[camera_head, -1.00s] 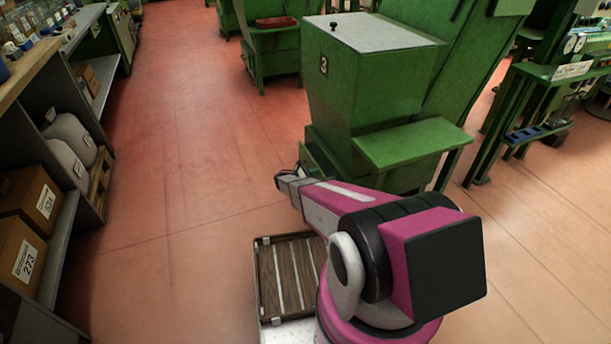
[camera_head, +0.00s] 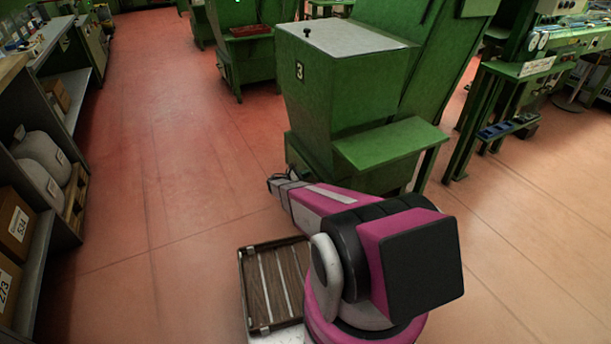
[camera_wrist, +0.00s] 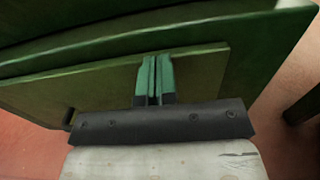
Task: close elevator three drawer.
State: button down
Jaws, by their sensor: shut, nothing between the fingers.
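The green elevator machine marked 3 (camera_head: 350,85) stands ahead of me with a grey top. A green ledge (camera_head: 390,143) juts from its side. My gripper (camera_head: 272,183) is low beside the machine's lower front-left side. In the wrist view my gripper (camera_wrist: 155,72) is shut and empty, its two fingers side by side against or just in front of a flat green panel (camera_wrist: 60,93), likely the drawer front. A darker green edge (camera_wrist: 130,38) runs above the panel. I cannot tell whether the fingertips touch it or how far the drawer is out.
A shelf with boxes (camera_head: 15,225) and sacks stands at the left. Another green machine (camera_head: 247,55) stands behind, and a green frame with a blue tray (camera_head: 508,128) at the right. Red floor (camera_head: 165,170) is open at the left. My slatted wooden tray is below the arm.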

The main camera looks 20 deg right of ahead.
jog(key=s+a, duration=0.3)
jog(key=a, duration=1.1)
jog(key=s+d+r+m+g+y, duration=0.25)
jog(key=s+r+m+y, duration=0.2)
jog(key=s+r, duration=0.25)
jog(key=s+d+r+m+g+y, duration=0.2)
jog(key=s+d+r+m+y, duration=0.15)
jog(key=s+r+m, duration=0.35)
jog(key=s+a+r+m+y, duration=0.3)
jog(key=s+r+m+y, duration=0.1)
jog(key=s+r, duration=0.2)
jog(key=s+a+r+m+t+y, duration=0.1)
jog(key=s+a+r+m+y, duration=0.2)
jog(key=s+r, duration=0.4)
jog(key=m+y, duration=0.1)
jog(key=y, duration=0.1)
jog(key=shift+s+m+y, duration=0.25)
jog(key=shift+m+y, duration=0.05)
jog(key=shift+m, duration=0.05)
jog(key=shift+a, duration=0.1)
